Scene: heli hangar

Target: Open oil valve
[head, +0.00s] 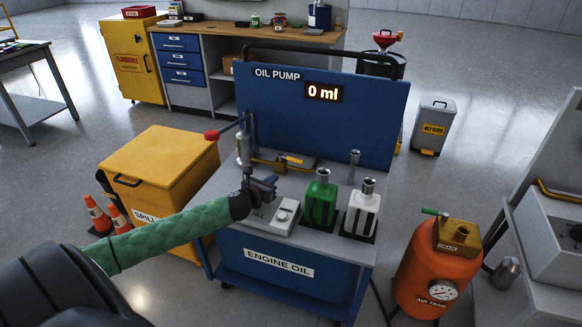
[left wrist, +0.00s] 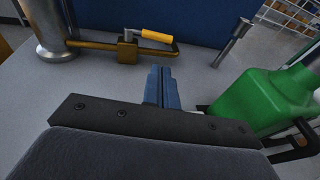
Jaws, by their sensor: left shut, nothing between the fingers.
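The oil valve has a yellow-ended lever (head: 293,160), which also shows in the left wrist view (left wrist: 157,36). Its lever lies roughly along the brass pipe (left wrist: 95,44), just above and behind it. The pipe runs right from the silver pump column (head: 244,150) over the grey cart top. My left gripper (head: 270,183) is over the cart top, in front of the valve and apart from it. Its blue fingers (left wrist: 162,86) are shut and empty, pointing toward the pipe. My right gripper is not in view.
A green bottle (head: 320,200) and a white bottle (head: 362,208) stand right of my left gripper. The blue back panel (head: 330,115) reads "0 ml". A red-knobbed pump handle (head: 212,134) juts left.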

